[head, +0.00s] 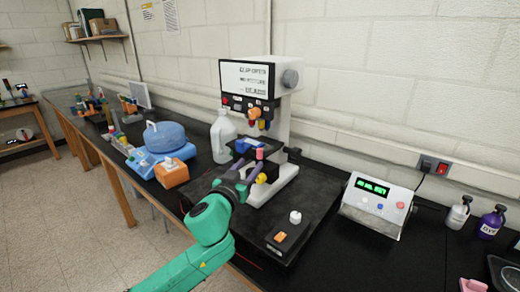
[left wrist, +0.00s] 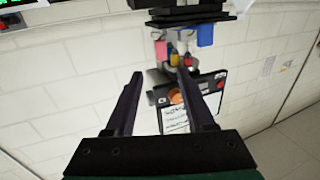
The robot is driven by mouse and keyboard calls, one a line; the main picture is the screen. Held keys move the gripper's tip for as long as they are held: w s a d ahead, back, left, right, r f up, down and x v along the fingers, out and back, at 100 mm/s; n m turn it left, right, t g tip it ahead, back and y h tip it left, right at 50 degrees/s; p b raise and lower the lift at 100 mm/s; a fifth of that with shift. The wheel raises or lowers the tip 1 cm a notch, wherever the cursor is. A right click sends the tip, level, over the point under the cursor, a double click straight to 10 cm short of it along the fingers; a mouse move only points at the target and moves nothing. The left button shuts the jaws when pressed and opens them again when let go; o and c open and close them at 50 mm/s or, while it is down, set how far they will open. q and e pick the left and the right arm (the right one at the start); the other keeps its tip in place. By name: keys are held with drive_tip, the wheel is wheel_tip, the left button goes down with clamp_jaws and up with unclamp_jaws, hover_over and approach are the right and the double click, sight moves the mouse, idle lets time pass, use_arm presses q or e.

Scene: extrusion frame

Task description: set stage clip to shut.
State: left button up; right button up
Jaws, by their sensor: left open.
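The microscope-like instrument (head: 246,80) stands on the black bench with a dark stage (head: 243,147) below its coloured lenses (head: 257,120). A small pink piece (head: 260,154) and a blue piece (head: 240,145) sit at the stage; I cannot tell which is the stage clip or how it is set. My left gripper (head: 243,171) is open and empty, just in front of and below the stage. In the left wrist view, the open fingers (left wrist: 166,80) point toward the instrument, with the pink piece (left wrist: 160,49) and blue piece (left wrist: 205,35) beyond the tips.
A yellow knob (head: 261,179) is close right of my fingers. A white jug (head: 222,136) stands left of the instrument. An orange box (head: 171,174) and blue tub (head: 165,137) lie farther left. A white control box (head: 375,204) stands right. The black base (head: 318,190) has some bare room.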

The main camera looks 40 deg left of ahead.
sight(259, 153)
use_arm(q)
drive_tip(key=p+x, duration=0.2)
drive_tip(key=x, duration=0.7)
drive_tip(key=shift+w+a, duration=0.2)
drive_tip(key=shift+a, duration=0.05)
drive_tip(key=shift+w+f, duration=0.1)
drive_tip(key=shift+w, duration=0.15)
clamp_jaws()
